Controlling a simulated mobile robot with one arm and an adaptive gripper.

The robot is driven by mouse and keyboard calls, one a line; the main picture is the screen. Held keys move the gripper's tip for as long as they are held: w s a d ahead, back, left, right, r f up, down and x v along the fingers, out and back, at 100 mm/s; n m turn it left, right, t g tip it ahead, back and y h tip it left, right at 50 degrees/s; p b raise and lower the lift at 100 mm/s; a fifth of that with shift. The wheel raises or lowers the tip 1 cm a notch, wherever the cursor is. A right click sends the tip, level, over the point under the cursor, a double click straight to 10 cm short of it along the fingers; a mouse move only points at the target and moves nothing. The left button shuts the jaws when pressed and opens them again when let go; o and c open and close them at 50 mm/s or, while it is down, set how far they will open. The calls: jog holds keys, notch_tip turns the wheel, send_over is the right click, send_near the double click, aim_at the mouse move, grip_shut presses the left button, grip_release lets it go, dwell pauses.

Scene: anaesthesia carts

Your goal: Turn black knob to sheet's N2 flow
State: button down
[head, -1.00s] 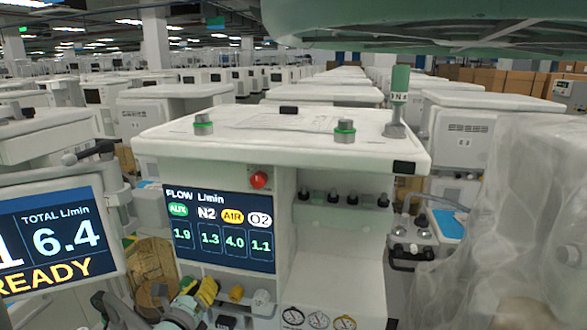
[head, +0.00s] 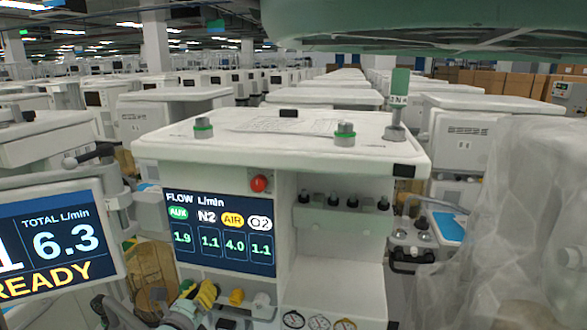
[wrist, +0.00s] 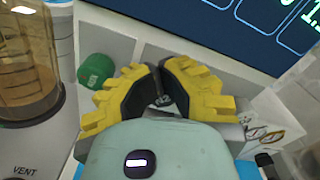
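The yellow fingers of my gripper (wrist: 160,92) are closed in around the black N2 knob in the wrist view. The knob is mostly hidden between the dark finger pads, and a small N2 mark shows between them. In the head view, my gripper (head: 198,296) is low at the panel, below the flow display (head: 221,233). The display reads AUX 1.9, N2 1.1, AIR 4.0, O2 1.1. A pale sheet (head: 292,122) lies on the cart top; its writing is too small to read.
A green knob (wrist: 96,70) is left of my fingers. A yellow knob (head: 237,296) and a white knob (head: 262,301) stand to the right. The left monitor (head: 55,240) shows total 6.3 and READY. A clear canister (wrist: 28,60) is close at left in the wrist view.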

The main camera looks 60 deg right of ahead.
jog(key=shift+w+a+f, duration=0.15)
jog(key=shift+w+f, duration=0.2)
jog(key=shift+f, duration=0.2)
jog(key=shift+w+a+r+p, duration=0.1)
jog(key=shift+w+r+p, duration=0.05)
jog(key=shift+r+p, duration=0.25)
jog(key=p+v, duration=0.3)
jog(key=v, duration=0.3)
dwell(0.4)
